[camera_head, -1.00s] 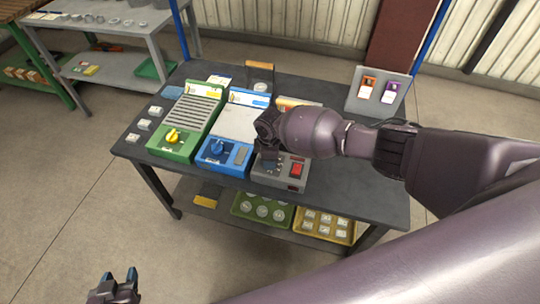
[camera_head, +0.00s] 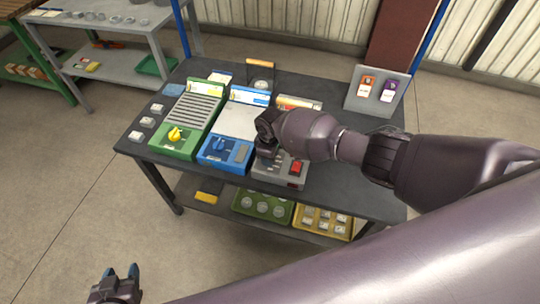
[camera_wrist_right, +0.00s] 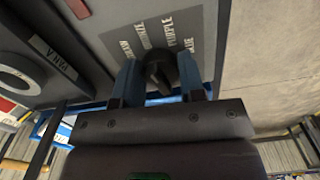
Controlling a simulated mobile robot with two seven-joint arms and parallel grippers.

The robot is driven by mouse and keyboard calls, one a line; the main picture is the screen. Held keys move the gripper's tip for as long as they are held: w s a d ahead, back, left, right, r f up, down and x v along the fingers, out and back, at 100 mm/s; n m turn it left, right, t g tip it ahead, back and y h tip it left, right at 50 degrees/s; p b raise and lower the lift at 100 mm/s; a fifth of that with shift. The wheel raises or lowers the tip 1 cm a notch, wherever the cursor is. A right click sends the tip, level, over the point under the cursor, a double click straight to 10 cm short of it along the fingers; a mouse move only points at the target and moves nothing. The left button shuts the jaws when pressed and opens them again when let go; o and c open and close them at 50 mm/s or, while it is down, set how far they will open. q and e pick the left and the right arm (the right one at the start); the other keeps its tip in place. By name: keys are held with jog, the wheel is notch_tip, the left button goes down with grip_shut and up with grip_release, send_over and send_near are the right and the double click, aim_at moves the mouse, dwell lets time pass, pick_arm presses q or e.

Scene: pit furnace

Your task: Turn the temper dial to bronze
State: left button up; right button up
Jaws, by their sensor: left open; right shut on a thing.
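The temper dial is a black knob (camera_wrist_right: 158,70) in the right wrist view, on a grey panel (camera_wrist_right: 100,28) with words fanned around it. I read "bronze" and "purple" above the knob, with partly covered words at either side. My right gripper (camera_wrist_right: 158,82) is shut on the knob, one blue finger on each side. I cannot tell which word the knob points to. In the head view my right gripper (camera_head: 266,148) hides the dial on the grey control box (camera_head: 285,178). My left gripper (camera_head: 119,274) is open and empty at the lower left, away from the table.
The dark table (camera_head: 340,120) also holds a blue unit (camera_head: 225,155) and a green unit (camera_head: 180,145) left of the control box. A red switch (camera_head: 296,167) sits close to my right gripper. A grey stand (camera_head: 378,93) is at the back right. Trays are on the lower shelf.

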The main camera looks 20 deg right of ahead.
jog(key=o, duration=0.9)
jog(key=shift+o, duration=0.2)
notch_tip(320, 180, up, 11)
jog(key=p, duration=0.1)
jog(key=shift+w+a, duration=0.1)
